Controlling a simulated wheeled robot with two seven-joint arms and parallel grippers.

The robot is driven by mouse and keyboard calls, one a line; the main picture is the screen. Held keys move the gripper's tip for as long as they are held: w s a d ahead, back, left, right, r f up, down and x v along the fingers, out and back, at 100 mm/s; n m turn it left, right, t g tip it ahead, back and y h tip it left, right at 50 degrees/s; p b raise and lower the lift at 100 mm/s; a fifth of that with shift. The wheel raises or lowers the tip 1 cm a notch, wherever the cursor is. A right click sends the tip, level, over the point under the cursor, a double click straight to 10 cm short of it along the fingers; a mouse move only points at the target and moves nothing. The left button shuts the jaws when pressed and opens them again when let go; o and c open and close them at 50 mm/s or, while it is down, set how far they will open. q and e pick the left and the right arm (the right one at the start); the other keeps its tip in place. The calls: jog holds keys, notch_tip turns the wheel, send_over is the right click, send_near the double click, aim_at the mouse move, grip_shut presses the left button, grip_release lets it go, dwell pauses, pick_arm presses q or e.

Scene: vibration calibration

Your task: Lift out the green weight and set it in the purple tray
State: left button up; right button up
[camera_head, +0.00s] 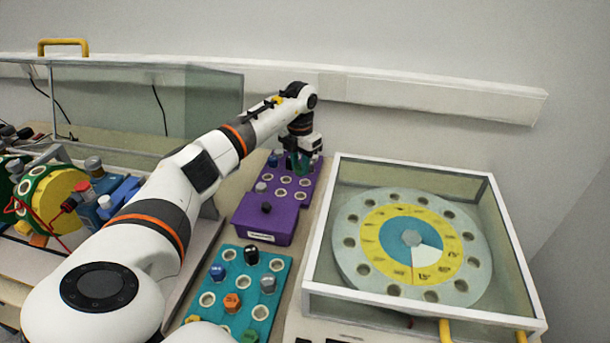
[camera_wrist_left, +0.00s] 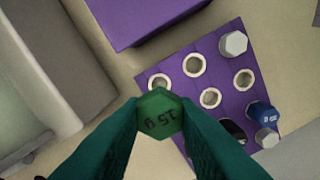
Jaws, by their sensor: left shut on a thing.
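My left gripper (camera_head: 301,163) is at the far end of the purple tray (camera_head: 296,201) in the head view. In the left wrist view its green fingers (camera_wrist_left: 160,122) are shut on the green weight (camera_wrist_left: 158,112), a hexagonal piece marked 15 g. The weight overlaps the left edge of the tray's holed part (camera_wrist_left: 216,72) in that view; its height above the tray is hard to tell. That part has several empty white-rimmed holes, plus a pale hexagonal weight (camera_wrist_left: 233,43), a blue weight (camera_wrist_left: 261,115) and a grey one (camera_wrist_left: 267,138). My right gripper is out of view.
A teal tray (camera_head: 276,314) with blue, orange, black, grey and green weights stands nearer. A clear-walled box with a round dial plate (camera_head: 362,284) stands to the right. At left are a glass-sided case (camera_head: 215,100) and a yellow drum (camera_head: 62,200) with red wires.

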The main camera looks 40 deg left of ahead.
pick_arm(q)
jog(key=shift+f, duration=0.5)
jog(key=shift+f+b, duration=0.4)
jog(key=shift+b, duration=0.1)
notch_tip(320, 180, down, 3)
jog(key=b, duration=0.2)
jog(key=shift+f+b, duration=0.15)
jog(key=shift+b, duration=0.15)
jog(key=shift+f+b, duration=0.55)
jog(key=shift+f, duration=0.1)
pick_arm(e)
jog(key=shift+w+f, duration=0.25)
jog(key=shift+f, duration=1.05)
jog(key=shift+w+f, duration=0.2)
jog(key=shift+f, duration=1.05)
pick_arm(q)
jog(key=shift+f, duration=0.2)
jog(key=shift+f+b, duration=0.4)
jog(key=shift+f, duration=0.55)
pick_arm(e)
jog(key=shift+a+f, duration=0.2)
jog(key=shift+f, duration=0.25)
pick_arm(q)
jog(key=o, duration=1)
